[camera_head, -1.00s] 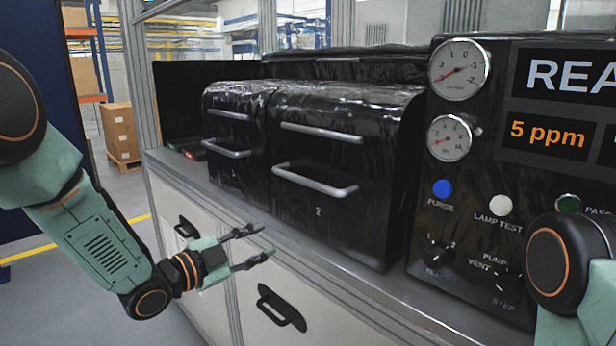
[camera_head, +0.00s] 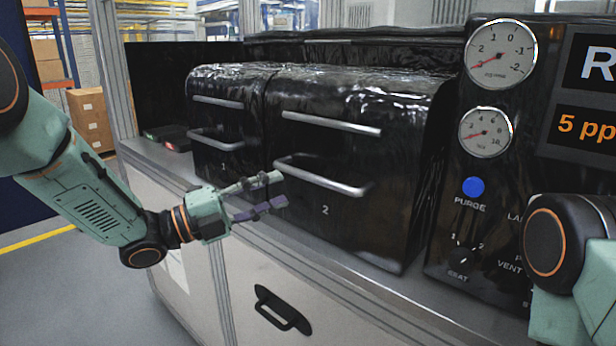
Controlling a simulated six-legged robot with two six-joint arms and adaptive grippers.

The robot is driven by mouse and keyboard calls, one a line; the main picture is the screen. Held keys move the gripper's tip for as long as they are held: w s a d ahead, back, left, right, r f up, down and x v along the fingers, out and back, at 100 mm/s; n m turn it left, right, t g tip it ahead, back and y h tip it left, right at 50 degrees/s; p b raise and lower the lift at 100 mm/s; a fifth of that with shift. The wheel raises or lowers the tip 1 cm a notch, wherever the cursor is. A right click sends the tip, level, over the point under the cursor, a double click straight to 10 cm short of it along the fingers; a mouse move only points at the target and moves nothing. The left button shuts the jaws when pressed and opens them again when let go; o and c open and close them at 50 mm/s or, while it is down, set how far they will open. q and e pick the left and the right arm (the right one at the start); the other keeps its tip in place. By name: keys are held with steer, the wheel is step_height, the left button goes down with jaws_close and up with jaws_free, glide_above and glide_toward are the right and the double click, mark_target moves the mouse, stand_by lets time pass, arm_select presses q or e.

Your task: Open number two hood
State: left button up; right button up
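The number two hood (camera_head: 385,230) is a black, shiny box with a rounded top and a "2" on its front, and it is shut. It has an upper bar (camera_head: 330,122) and a lower handle (camera_head: 322,177). My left gripper (camera_head: 278,190) is open, with its fingertips just in front of the left end of the lower handle. I cannot tell whether they touch it. Nothing shows between the fingers. On the right, part of my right arm shows, but its gripper is out of view.
The number one hood (camera_head: 222,165) stands shut to the left. A control panel with gauges (camera_head: 486,132) and a blue button (camera_head: 473,187) stands to the right. Below is a pale cabinet with a black handle (camera_head: 283,312). Small items (camera_head: 172,137) lie on the bench at left.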

mark_target(309, 179)
arm_select(q)
steer(key=x, duration=0.7)
steer(key=shift+d+p, duration=0.3)
steer(key=shift+d, duration=0.2)
steer(key=shift+d+r, duration=0.2)
steer(key=shift+d, duration=0.3)
steer(key=shift+w+a+f, duration=0.1)
steer(key=shift+w+a, duration=0.05)
steer(key=shift+a, duration=0.2)
steer(key=shift+c, duration=0.2)
steer(key=shift+d, duration=0.25)
steer(key=c, duration=0.6)
steer(key=shift+a, duration=0.1)
jaws_close()
